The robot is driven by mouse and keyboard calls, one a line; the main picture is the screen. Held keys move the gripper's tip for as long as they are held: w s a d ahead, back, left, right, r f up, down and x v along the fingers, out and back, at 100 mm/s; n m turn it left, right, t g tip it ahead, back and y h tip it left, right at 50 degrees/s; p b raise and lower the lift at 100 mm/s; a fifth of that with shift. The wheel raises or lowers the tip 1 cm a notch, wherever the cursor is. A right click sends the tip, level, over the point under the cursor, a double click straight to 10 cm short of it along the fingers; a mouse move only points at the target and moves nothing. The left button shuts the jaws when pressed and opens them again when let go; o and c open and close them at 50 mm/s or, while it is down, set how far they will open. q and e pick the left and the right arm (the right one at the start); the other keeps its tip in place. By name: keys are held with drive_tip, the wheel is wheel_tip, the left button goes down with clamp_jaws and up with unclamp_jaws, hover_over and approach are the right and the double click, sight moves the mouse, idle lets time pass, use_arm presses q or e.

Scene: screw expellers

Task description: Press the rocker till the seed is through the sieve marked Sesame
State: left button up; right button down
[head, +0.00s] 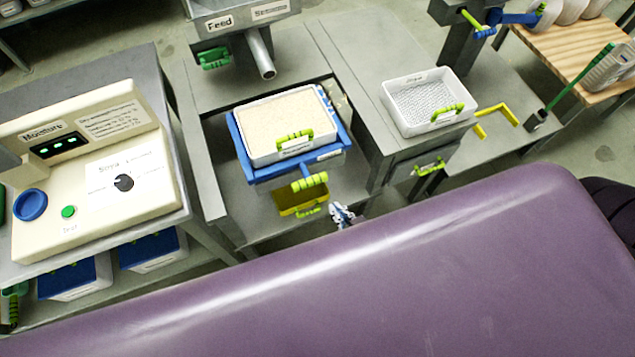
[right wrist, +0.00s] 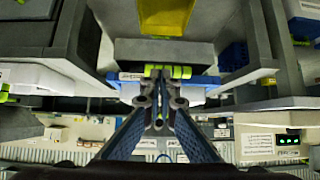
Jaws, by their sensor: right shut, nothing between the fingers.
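A white sieve tray (head: 285,128) full of pale seed sits in a blue carrier (head: 246,166) at the middle. The carrier's lower grip (head: 310,183) also shows in the right wrist view (right wrist: 167,71). My right gripper (head: 341,215) is shut and empty, below and right of that grip; it fills the middle of the right wrist view (right wrist: 157,103). I cannot tell whether it touches anything. A second white mesh tray (head: 425,103) stands at right. My left gripper is out of view.
A yellow bin (head: 301,200) is under the carrier. A feed hopper (head: 240,22) with a spout is behind. A moisture meter (head: 90,165) with a blue cup, green button and dial stands left. A yellow lever (head: 497,118) juts out at right. My purple body covers the front.

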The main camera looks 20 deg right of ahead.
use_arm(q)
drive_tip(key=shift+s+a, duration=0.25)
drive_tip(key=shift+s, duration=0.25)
use_arm(e)
wheel_tip(320, 180, up, 7)
drive_tip(key=w+t, duration=0.1)
drive_tip(key=shift+d, duration=0.35)
drive_tip(key=shift+w, duration=0.1)
drive_tip(key=p, duration=0.1)
hover_over(324, 181)
drive_tip(key=s, duration=0.2)
drive_tip(key=f, duration=0.7)
drive_tip(key=shift+a+f, duration=0.3)
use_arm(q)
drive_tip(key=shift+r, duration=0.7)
use_arm(e)
drive_tip(key=shift+w+f, duration=0.2)
drive_tip(key=shift+f, duration=0.75)
